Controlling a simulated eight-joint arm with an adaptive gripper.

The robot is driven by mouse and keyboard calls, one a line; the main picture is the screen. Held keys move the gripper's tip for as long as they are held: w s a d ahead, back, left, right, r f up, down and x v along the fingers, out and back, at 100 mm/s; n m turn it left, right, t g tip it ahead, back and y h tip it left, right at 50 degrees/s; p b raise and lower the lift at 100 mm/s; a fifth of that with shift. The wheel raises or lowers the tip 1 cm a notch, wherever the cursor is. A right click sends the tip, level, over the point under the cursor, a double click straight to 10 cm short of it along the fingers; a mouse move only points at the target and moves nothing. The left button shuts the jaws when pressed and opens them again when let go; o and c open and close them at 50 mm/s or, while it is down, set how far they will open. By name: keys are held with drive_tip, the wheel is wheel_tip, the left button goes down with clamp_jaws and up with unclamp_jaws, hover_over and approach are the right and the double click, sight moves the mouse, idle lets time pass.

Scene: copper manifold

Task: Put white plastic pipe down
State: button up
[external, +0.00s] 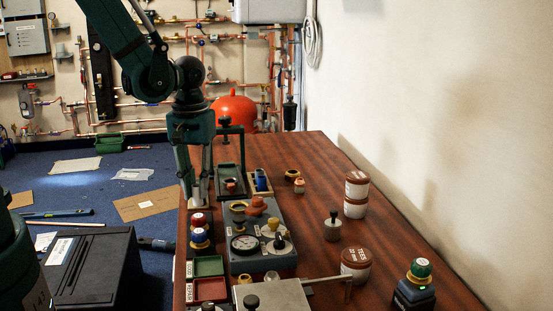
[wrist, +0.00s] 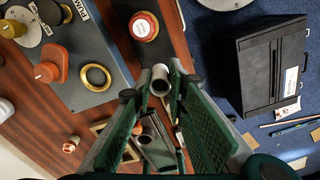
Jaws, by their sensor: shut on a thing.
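The white plastic pipe (wrist: 160,76) shows its open round end between the fingertips in the wrist view. My gripper (wrist: 159,86) is shut on it, with one green finger on each side. In the external view my gripper (external: 197,182) points down at the left edge of the wooden table (external: 315,165), left of the dark green tray. A pale part of the pipe (external: 200,190) shows low between the fingers. I cannot tell whether its lower end touches the table.
A red-capped button (external: 198,220) stands just in front of my gripper. A grey panel with a gauge (external: 244,243) and knobs lies to its right. A green clamp frame (external: 231,155) stands behind right. Brown-lidded jars (external: 356,194) stand further right. The table's middle right has bare wood.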

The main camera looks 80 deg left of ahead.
sight(198, 200)
drive_tip(key=shift+f, duration=0.25)
drive_tip(key=shift+f+b, duration=0.6)
drive_tip(key=shift+f, duration=1.25)
drive_tip(key=shift+f, duration=0.15)
drive_tip(key=o, duration=0.7)
drive_tip(key=shift+r, duration=0.2)
drive_tip(key=shift+r+p, duration=1.6)
drive_tip(key=shift+r, duration=4.4)
drive_tip(key=shift+d, duration=0.1)
